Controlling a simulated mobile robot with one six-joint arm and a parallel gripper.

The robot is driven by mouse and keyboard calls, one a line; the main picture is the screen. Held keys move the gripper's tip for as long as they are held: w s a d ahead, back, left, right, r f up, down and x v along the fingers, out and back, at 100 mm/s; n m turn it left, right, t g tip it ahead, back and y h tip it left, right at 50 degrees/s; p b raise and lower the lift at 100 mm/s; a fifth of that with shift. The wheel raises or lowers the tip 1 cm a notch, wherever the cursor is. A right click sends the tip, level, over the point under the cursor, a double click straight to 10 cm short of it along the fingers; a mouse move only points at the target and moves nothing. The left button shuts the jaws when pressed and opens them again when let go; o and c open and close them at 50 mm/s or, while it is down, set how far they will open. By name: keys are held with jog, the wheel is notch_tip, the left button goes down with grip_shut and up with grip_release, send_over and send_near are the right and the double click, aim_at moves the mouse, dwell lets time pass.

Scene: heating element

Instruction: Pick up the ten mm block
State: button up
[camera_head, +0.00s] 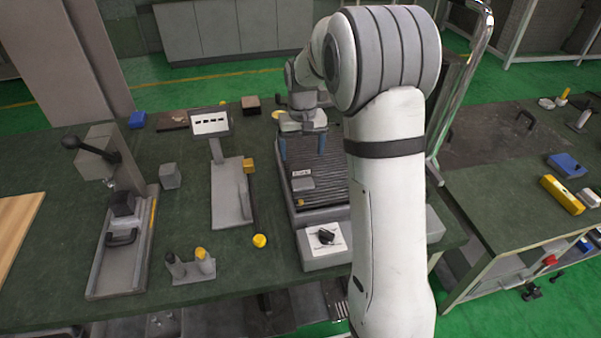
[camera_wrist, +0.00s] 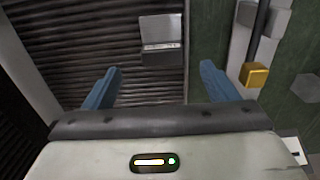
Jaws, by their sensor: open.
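A small grey block with a pale label strip (camera_head: 303,183) lies on the dark ribbed plate (camera_head: 326,196) of the heating unit. It also shows in the wrist view (camera_wrist: 161,32), beyond my fingertips and between their lines. I cannot read its label, so I cannot tell its size. My gripper (camera_head: 302,151) hangs above the far part of the ribbed plate with its two blue fingers pointing down. In the wrist view my gripper (camera_wrist: 161,69) is open, with nothing between the fingers. The block is apart from both fingers.
The heating unit has a front panel with a black knob (camera_head: 326,237). My arm hides the plate's right side.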

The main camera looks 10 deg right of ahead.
aim_at(301, 168)
jog(key=f, duration=0.3)
jog(key=f+p, duration=0.1)
jog(key=f, duration=0.3)
jog(key=shift+s+a+f, duration=0.1)
jog(key=shift+a+f, duration=0.1)
jog(key=shift+f, duration=0.1)
jog(key=shift+c, duration=0.4)
jog(key=c, duration=1.2)
jog(key=shift+r, duration=0.1)
